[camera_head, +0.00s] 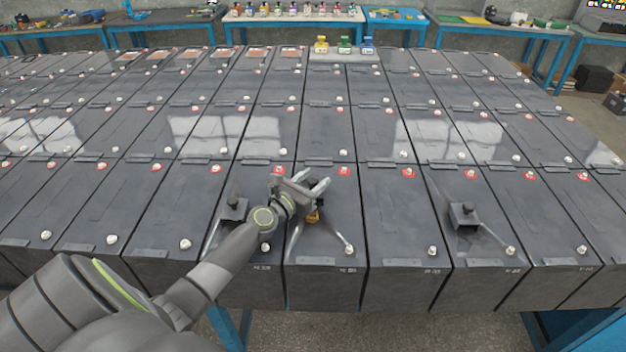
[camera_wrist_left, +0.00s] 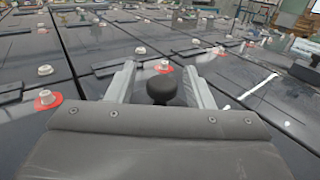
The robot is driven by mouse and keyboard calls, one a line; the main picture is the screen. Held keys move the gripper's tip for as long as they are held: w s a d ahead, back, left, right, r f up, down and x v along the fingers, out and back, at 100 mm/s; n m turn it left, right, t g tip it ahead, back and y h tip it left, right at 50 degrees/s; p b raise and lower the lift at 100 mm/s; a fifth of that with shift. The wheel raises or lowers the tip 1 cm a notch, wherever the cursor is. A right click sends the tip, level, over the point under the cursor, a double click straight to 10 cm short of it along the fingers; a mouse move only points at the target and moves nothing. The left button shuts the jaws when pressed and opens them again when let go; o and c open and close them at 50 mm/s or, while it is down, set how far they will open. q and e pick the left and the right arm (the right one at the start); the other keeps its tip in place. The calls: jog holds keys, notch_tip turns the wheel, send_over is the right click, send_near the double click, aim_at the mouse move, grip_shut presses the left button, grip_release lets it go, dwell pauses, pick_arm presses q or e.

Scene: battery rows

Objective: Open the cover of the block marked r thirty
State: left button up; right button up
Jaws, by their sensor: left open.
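Dark grey battery blocks stand in rows, with small labels on their front faces too small to read surely. The front block below my gripper (camera_head: 325,240) may be the one marked r thirty, but I cannot confirm it. My left gripper (camera_head: 314,182) is open over the middle of that block's top. In the left wrist view a black round knob (camera_wrist_left: 161,90) shows between the two spread fingers, with no visible grip on it. My right gripper is out of view.
White and red-ringed terminals dot the tops. Small coloured bottles (camera_head: 345,45) stand on a pale tray at the back. Space above the right blocks is clear.

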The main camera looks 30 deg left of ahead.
aim_at(309, 184)
pick_arm(q)
jog(key=shift+s, duration=0.45)
jog(key=s, duration=0.5)
jog(key=shift+s+a, duration=0.3)
jog(key=shift+s, duration=0.45)
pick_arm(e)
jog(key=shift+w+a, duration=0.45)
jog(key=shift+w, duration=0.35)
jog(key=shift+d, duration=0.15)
